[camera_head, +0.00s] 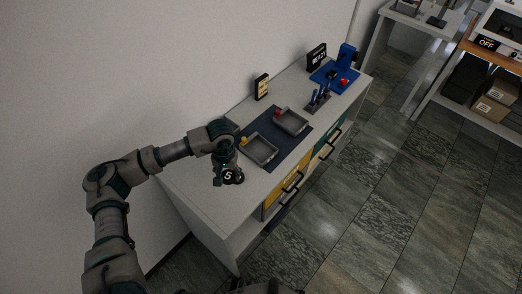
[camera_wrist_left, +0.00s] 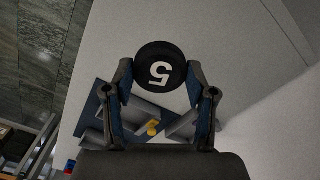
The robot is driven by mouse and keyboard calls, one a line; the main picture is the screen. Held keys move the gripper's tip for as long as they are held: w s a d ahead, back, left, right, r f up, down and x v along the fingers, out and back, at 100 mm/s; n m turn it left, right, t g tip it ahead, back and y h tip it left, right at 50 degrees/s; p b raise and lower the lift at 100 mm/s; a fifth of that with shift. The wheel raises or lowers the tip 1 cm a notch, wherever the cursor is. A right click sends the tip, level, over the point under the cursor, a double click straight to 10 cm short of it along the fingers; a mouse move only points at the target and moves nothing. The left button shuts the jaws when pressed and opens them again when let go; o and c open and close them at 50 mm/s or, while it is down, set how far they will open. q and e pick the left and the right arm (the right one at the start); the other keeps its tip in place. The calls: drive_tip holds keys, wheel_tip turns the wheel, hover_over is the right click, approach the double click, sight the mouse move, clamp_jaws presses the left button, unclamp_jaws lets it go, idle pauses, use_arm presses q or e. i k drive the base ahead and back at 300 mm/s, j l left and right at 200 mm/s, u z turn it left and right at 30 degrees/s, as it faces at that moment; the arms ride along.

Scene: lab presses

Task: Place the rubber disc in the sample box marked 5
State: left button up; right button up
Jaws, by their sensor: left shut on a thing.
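A black rubber disc (camera_head: 229,177) with a white 5 on its face is held by my left gripper (camera_head: 225,166), above the near left end of the white bench. In the left wrist view, the disc (camera_wrist_left: 160,58) sits between the two fingers, which are shut on its sides. To the right of the gripper in the head view, two grey open boxes stand on a dark mat: a nearer box (camera_head: 260,158) with a yellow piece at its corner, and a farther box (camera_head: 296,126) with a red piece. I cannot read a number on either box. My right gripper is out of view.
The dark mat (camera_head: 272,166) lies on the white bench (camera_head: 185,178). Farther along are a dark stand (camera_head: 317,99), a blue press (camera_head: 347,55), a READY sign (camera_head: 317,56) and a small dark panel (camera_head: 262,86). Drawers with black handles are below. The near left bench top is clear.

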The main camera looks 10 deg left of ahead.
sight(260, 151)
drive_tip(key=i+l, duration=0.2)
drive_tip(key=i+l+u, duration=0.15)
drive_tip(key=l, duration=0.2)
drive_tip(key=i+l, duration=0.2)
drive_tip(key=l, duration=0.15)
drive_tip(key=i+l+u, duration=0.15)
drive_tip(key=i, duration=0.2)
